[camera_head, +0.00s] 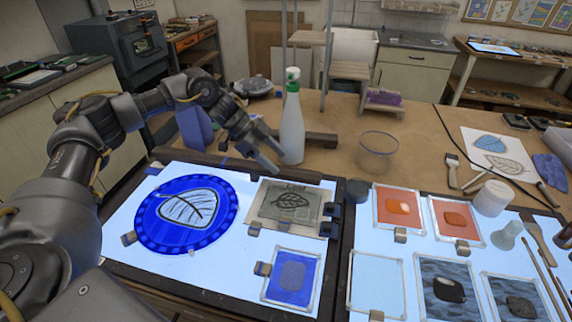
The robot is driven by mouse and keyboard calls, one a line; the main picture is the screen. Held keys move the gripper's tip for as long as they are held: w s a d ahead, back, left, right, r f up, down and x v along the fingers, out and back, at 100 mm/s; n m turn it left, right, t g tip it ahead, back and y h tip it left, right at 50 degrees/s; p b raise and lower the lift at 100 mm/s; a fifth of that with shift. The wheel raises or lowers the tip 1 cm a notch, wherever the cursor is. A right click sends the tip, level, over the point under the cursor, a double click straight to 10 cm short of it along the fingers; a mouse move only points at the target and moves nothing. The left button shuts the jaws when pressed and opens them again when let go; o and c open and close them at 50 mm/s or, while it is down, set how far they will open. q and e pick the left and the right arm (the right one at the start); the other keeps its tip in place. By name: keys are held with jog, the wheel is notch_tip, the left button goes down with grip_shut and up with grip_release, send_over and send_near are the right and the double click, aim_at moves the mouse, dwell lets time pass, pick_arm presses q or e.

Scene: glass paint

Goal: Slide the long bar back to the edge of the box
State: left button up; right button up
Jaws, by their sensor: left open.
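The light box (130,262) is a glowing white panel in a dark frame at the left of the table. A long dark bar (245,169) runs along its back edge; I cannot tell whether a gap separates bar and frame. A second dark bar (320,140) lies on the table behind the box, partly hidden by the bottle and my gripper. My left gripper (275,158) is open and empty above the back of the box, just left of the bottle, its fingers pointing down and right. My right gripper is out of view.
A white spray bottle (291,125) stands close beside my left gripper. A round blue glass (187,213) with a leaf and a leaf plate (289,203) lie on the box. A clear bowl (377,153) stands behind a second lit panel with several glass samples.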

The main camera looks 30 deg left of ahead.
aim_at(288, 170)
pick_arm(q)
jog(key=shift+p+x, duration=0.5)
jog(key=shift+x, duration=1.85)
